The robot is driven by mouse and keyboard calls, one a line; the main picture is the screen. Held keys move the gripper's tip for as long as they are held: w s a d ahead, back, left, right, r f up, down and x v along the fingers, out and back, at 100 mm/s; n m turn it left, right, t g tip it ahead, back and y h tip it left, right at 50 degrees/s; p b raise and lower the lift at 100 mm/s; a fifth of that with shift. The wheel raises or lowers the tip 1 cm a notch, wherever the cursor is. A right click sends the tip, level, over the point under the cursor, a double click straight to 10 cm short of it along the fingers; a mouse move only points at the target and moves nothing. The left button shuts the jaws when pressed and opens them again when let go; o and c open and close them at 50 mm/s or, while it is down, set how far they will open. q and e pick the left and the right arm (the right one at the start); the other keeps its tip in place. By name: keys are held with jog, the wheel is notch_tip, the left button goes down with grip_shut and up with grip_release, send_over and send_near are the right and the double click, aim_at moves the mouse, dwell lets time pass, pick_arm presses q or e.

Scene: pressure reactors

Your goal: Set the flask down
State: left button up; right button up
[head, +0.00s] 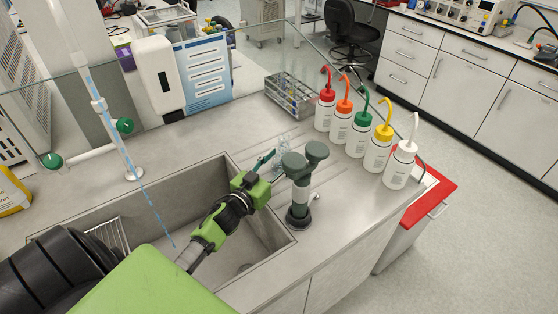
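My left gripper (270,157) reaches in from the lower left, over the right part of the sink, with its fingers pointing to the ribbed draining board. A small clear glass thing (283,143), which looks like the flask, shows faintly right at the fingertips. Its outline is hard to make out against the grey counter. I cannot tell whether the fingers are closed around it or only beside it, or whether its base touches the board. My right gripper is not in view.
A grey tap fixture (300,190) stands close to the right of the gripper. Wash bottles (361,135) line the counter's right edge, with a tube rack (290,95) behind. The sink (155,215) lies below the arm. A clear glass pane crosses above the counter.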

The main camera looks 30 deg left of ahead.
pick_arm(q)
jog(key=shift+f, duration=0.15)
jog(key=o, duration=1.2)
jog(key=shift+r, duration=0.2)
jog(key=shift+s+f, duration=0.1)
jog(key=shift+s, duration=0.2)
jog(key=s+b, duration=0.1)
jog(key=s, duration=1)
jog(key=shift+s+b, duration=0.25)
jog(key=shift+b, duration=0.05)
